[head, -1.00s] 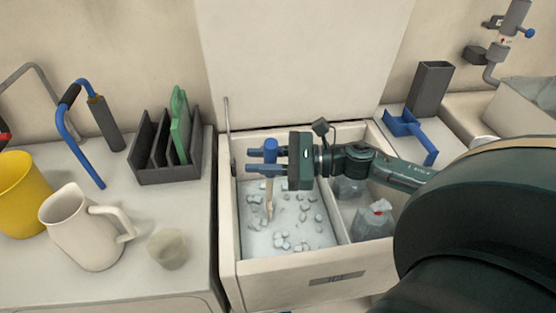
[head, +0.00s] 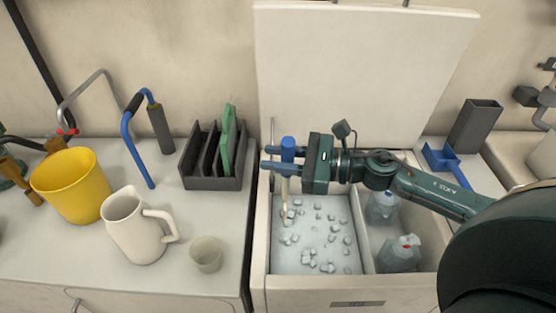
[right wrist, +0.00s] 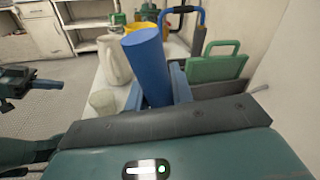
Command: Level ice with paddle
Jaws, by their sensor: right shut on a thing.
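My right gripper (head: 272,158) is shut on the blue handle (head: 288,146) of the paddle, above the left back part of the open ice bin. The paddle's pale wooden shaft (head: 285,190) points down, nearly upright, and its lower end is at the ice near the left wall; whether it touches is unclear. The ice (head: 318,255) is a pale bed with several loose lumps on top. In the right wrist view the blue handle (right wrist: 147,62) stands between the fingers, and the ice is hidden. My left gripper (right wrist: 18,85) shows small at that view's left edge, away from the bin.
A raised lid (head: 360,70) stands behind the bin. On the left counter stand a cup (head: 206,254), a jug (head: 130,230), a yellow bucket (head: 72,185) and a dark rack (head: 213,180) with a green board (head: 227,140).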

